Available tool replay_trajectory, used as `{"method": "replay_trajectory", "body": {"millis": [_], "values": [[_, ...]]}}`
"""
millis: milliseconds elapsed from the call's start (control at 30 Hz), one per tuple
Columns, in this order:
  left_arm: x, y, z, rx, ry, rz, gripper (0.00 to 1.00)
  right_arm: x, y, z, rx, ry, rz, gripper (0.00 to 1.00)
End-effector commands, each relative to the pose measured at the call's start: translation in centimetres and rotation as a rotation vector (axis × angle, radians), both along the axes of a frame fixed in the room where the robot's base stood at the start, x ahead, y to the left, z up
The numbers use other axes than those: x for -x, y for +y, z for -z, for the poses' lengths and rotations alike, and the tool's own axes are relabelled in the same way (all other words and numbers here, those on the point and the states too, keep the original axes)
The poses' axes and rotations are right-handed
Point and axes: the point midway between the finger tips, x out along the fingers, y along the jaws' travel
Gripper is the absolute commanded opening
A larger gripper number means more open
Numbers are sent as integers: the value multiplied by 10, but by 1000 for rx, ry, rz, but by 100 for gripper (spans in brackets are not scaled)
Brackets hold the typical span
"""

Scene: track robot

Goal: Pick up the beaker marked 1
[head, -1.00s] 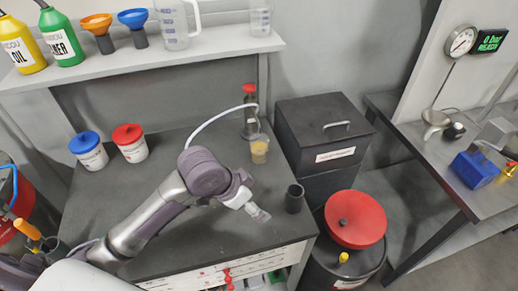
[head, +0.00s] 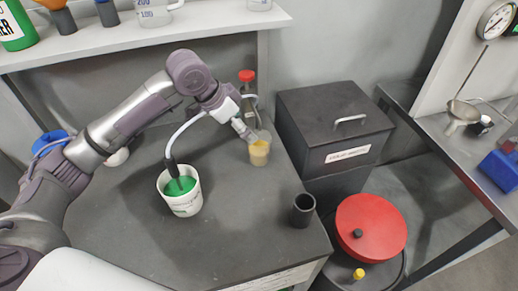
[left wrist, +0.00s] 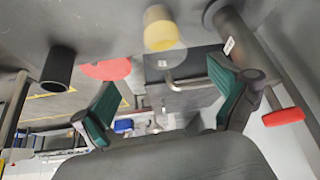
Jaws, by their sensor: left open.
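A small clear beaker (head: 259,152) with yellow-orange liquid stands upright on the dark bench in the head view. I cannot read a number on it. In the left wrist view the beaker (left wrist: 160,30) is at the top middle, beyond the fingers. My left gripper (head: 244,131) is just left of the beaker in the head view, pointing toward it. In the left wrist view the left gripper (left wrist: 172,105) has its two green-padded fingers spread, with nothing between them. My right gripper is in neither view.
A red-capped bottle (head: 248,90) stands behind the beaker. A thin hose runs to a white tub (head: 184,205) with a green top. A black cup (head: 302,210) stands front right. A black box (head: 335,125) and a red-lidded drum (head: 372,222) are to the right.

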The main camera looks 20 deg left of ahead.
Motion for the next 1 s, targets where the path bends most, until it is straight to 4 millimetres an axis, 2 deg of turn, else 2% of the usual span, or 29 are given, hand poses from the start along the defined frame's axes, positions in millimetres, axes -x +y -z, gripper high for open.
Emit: {"method": "replay_trajectory", "body": {"millis": [67, 167, 467, 700, 967, 1000], "values": [[-5, -6, 13, 1, 4, 1, 98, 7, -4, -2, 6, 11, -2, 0], [-10, -11, 25, 0, 1, 0, 98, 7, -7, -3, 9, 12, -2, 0], [-23, -21, 45, 0, 1, 0, 98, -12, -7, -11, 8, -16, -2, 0], [-38, -31, 72, -2, 0, 0, 98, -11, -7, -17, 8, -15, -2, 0], [-39, -32, 76, -2, -2, 1, 98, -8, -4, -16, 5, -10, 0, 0], [-39, -32, 76, -2, -2, 1, 95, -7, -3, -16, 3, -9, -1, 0]]}}
